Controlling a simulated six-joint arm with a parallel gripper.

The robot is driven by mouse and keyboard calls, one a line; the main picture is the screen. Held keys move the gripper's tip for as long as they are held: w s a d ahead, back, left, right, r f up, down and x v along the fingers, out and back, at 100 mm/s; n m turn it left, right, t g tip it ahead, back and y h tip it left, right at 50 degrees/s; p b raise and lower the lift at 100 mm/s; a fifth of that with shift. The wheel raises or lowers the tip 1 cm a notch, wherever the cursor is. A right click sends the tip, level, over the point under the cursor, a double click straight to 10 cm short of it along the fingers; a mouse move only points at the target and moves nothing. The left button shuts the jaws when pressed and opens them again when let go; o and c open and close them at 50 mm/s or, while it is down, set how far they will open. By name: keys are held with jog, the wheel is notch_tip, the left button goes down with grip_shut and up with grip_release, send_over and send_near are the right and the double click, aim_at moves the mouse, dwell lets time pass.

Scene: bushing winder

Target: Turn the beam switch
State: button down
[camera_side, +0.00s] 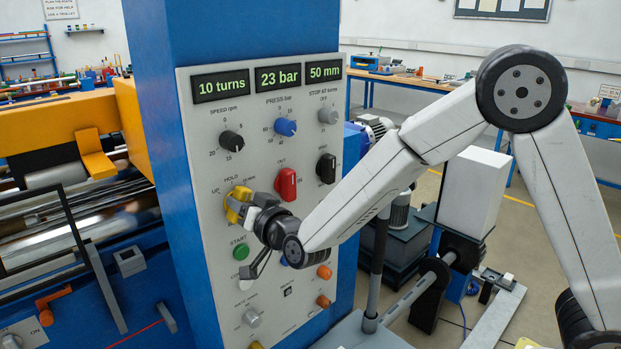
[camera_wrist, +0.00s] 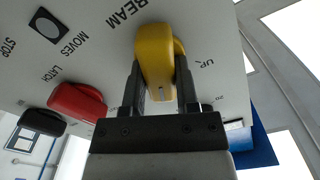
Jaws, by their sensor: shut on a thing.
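The beam switch is a yellow knob (camera_wrist: 155,55) on the grey control panel, with "BEAM" lettered beside it in the wrist view. The yellow knob also shows in the side view (camera_side: 237,199), at the panel's left side below the speed dial and partly hidden by my gripper. My gripper (camera_wrist: 160,85) has one finger on each side of the yellow knob and is shut on it. In the side view my gripper (camera_side: 250,210) reaches the panel from the right. An "UP" label shows near the knob in both views.
A red knob (camera_side: 286,184) and a black knob (camera_side: 326,168) sit to the right on the panel. A green button (camera_side: 240,252) is just below my gripper. Speed (camera_side: 231,141) and pressure (camera_side: 285,127) dials are above. Displays read 10 turns, 23 bar and 50 mm.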

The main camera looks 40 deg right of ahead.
jog(key=n, duration=0.4)
jog(key=shift+a+n, duration=0.1)
jog(key=shift+n, duration=0.3)
jog(key=shift+c, duration=1.8)
grip_release()
jog(key=shift+s, duration=0.1)
jog(key=s, duration=0.7)
jog(key=shift+s, duration=0.3)
